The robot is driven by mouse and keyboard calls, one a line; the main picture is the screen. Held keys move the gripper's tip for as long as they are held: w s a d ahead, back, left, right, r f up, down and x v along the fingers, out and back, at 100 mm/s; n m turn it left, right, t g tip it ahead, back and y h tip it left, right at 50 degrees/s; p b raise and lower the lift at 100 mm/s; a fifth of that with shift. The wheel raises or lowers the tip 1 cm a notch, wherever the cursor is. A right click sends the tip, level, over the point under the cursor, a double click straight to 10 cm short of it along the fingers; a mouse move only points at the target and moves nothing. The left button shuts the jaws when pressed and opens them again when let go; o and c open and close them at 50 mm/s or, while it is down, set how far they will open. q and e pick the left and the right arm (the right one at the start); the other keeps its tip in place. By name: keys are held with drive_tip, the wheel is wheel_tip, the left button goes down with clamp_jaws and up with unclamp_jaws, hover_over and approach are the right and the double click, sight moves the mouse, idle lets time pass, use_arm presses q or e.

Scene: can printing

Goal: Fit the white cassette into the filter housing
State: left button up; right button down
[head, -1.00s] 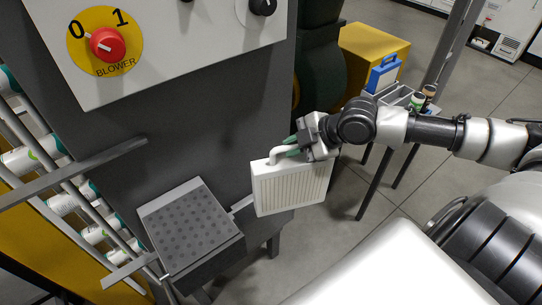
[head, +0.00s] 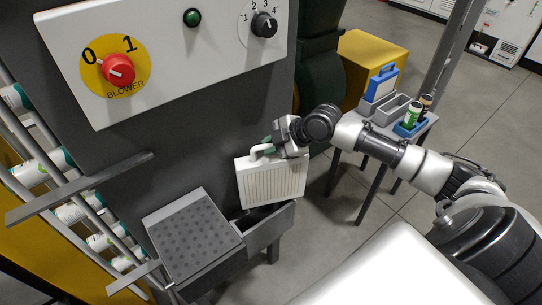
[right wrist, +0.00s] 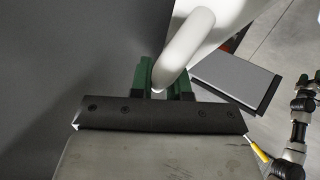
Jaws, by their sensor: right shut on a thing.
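The white cassette (head: 270,184), a flat pleated panel with a white loop handle, hangs upright in the head view. My right gripper (head: 276,148) is shut on its handle; the right wrist view shows green fingers around the white handle (right wrist: 186,45). The filter housing, an open grey box (head: 275,230), is directly below and behind the cassette in the picture. The cassette's lower edge overlaps the dark opening; I cannot tell whether it has entered. The cassette hides part of the opening.
A perforated grey plate (head: 192,236) sits left of the housing. The control panel (head: 165,45) with a red blower knob (head: 118,70) is above. A small table at right holds a blue-handled cassette (head: 381,84) and a blue tray (head: 411,127).

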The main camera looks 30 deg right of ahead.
sight(271, 157)
drive_tip(key=shift+f+p, duration=0.3)
drive_tip(key=shift+f, duration=0.45)
wheel_tip(271, 157, down, 3)
drive_tip(key=shift+w+r+p, duration=0.1)
drive_tip(key=shift+w+p, duration=0.05)
drive_tip(key=shift+p, duration=0.75)
drive_tip(key=shift+w+f, duration=0.1)
drive_tip(key=shift+f, duration=0.3)
drive_tip(key=shift+f, duration=0.15)
drive_tip(key=c, duration=1.1)
unclamp_jaws()
